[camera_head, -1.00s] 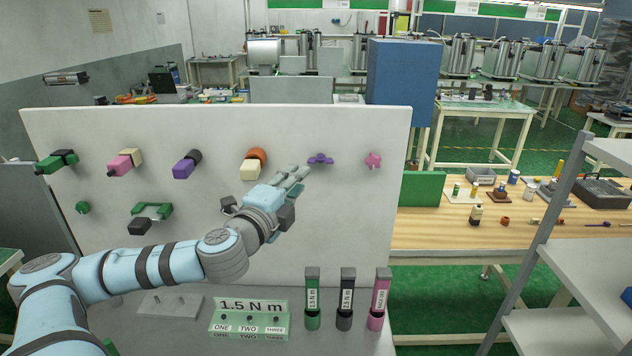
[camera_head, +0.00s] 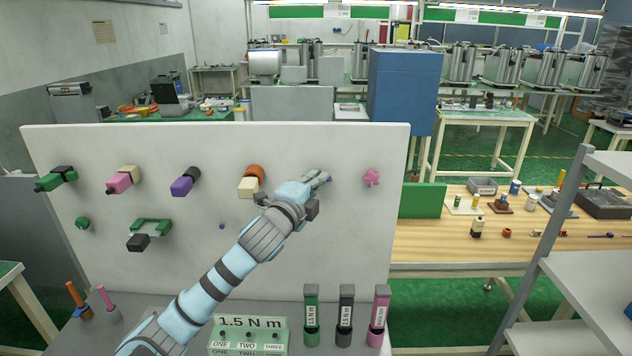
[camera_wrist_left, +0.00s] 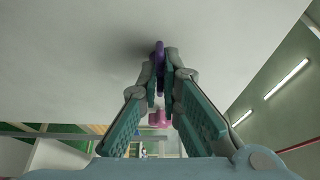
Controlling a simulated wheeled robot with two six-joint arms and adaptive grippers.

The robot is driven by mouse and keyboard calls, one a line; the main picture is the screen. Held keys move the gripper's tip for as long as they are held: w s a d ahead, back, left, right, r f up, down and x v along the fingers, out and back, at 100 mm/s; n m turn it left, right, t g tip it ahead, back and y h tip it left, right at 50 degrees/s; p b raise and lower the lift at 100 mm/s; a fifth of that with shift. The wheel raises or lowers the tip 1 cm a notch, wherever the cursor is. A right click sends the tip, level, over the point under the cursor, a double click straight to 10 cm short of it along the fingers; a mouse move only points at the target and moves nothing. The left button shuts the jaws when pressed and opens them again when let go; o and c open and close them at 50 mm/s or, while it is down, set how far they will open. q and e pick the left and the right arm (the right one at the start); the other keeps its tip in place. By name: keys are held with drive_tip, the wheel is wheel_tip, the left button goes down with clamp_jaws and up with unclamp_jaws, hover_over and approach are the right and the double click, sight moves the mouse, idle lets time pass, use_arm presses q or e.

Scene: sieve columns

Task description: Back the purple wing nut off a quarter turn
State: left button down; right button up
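The purple wing nut (camera_wrist_left: 159,62) is on the face of the upright white panel (camera_head: 70,250). In the left wrist view it sits between my left gripper's fingertips (camera_wrist_left: 159,78), which appear closed against its two sides. In the head view my left gripper (camera_head: 324,178) reaches the panel's upper right part and its fingers hide nearly all of the wing nut. My right gripper is in neither view.
A pink star knob (camera_head: 371,178) is on the panel just right of my left gripper. An orange-and-cream fitting (camera_head: 250,182) is close on the left. Green (camera_head: 311,315), black (camera_head: 345,315) and pink (camera_head: 379,315) tools stand below, beside the 1.5 N m sign (camera_head: 249,330).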

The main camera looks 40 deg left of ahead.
use_arm(q)
drive_tip(key=shift+f, duration=0.15)
drive_tip(key=shift+w+d+f+n+t+y+b, duration=0.15)
drive_tip(key=shift+n+y+b, duration=1.3)
drive_tip(key=shift+n+b, duration=2)
drive_tip(key=shift+s+f+n+t+y+b, duration=0.1)
drive_tip(key=shift+n+y+b, duration=1.3)
drive_tip(key=shift+n+b, duration=2)
drive_tip(key=shift+w+d+f+n+t+y+b, duration=0.15)
drive_tip(key=shift+n+y+b, duration=1.3)
drive_tip(key=shift+n+b, duration=2)
drive_tip(key=shift+a+r+n+p, duration=0.1)
drive_tip(key=shift+r+n+p, duration=0.05)
drive_tip(key=shift+n+p, duration=0.55)
drive_tip(key=c, duration=1.8)
unclamp_jaws()
drive_tip(key=shift+s+r, duration=0.1)
drive_tip(key=v, duration=1.2)
